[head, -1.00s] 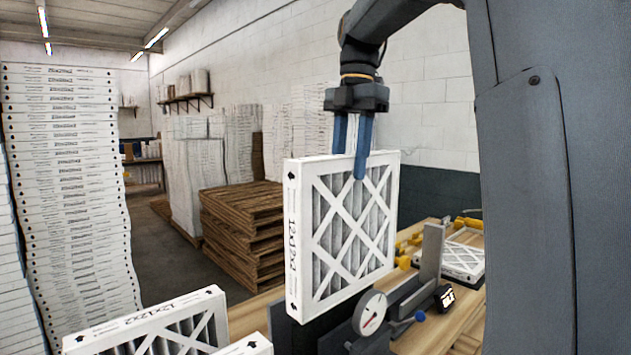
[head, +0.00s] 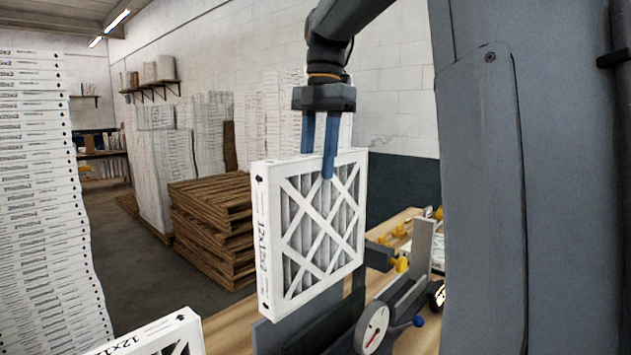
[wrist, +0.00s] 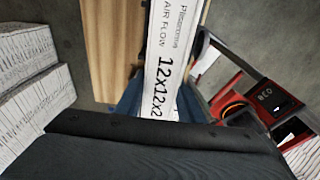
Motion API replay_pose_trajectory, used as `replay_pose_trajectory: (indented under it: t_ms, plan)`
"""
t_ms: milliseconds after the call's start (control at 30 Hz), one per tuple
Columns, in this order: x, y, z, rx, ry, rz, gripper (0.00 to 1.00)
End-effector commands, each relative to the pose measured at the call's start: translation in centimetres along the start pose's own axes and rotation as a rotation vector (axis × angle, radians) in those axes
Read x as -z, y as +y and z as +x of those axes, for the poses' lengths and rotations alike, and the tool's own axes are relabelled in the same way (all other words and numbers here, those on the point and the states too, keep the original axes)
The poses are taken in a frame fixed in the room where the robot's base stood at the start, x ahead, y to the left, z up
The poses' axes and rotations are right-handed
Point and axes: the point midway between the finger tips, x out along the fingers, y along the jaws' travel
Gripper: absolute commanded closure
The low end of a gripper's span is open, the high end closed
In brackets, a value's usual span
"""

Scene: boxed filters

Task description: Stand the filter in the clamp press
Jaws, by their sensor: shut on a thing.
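The filter (head: 318,232) is a white-framed square with pleats behind a lattice, held upright in the head view. My gripper (head: 320,165) is shut on its top edge, one blue finger in front of the near face. In the wrist view the filter (wrist: 168,60) shows its edge, printed 12x12x2 and AIR FLOW, between the blue fingertips (wrist: 160,105). The clamp press (head: 405,300) stands on the bench to the lower right, with a grey upright plate and a round dial gauge (head: 372,328). The filter's lower edge is in front of or above the press's dark left part; contact cannot be told.
Another boxed filter (head: 165,335) stands at the lower left. The wooden bench (head: 228,328) runs under the press, with yellow clamps (head: 402,262) behind. Tall filter stacks (head: 45,200) and wooden pallets (head: 215,225) stand on the floor. A red-framed item (wrist: 262,100) shows in the wrist view.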

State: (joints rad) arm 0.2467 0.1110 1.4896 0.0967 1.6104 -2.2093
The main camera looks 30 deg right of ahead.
Motion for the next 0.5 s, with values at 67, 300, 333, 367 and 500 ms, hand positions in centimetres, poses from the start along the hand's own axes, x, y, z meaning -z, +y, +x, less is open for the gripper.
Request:
replay_pose_trajectory:
  t_ms: [67, 300, 333, 367, 500]
  plan:
    - [-0.1, 0.0, 1.4, 0.004, 0.003, 0.0, 1.0]
    - [-0.6, -0.1, 4.3, 0.003, 0.002, 0.002, 1.0]
    - [-0.6, -0.1, 4.5, 0.002, 0.002, 0.002, 1.0]
    - [-0.6, 0.0, 4.7, 0.002, 0.002, 0.003, 1.0]
    - [-0.8, -0.1, 5.7, 0.003, 0.003, 0.004, 1.0]
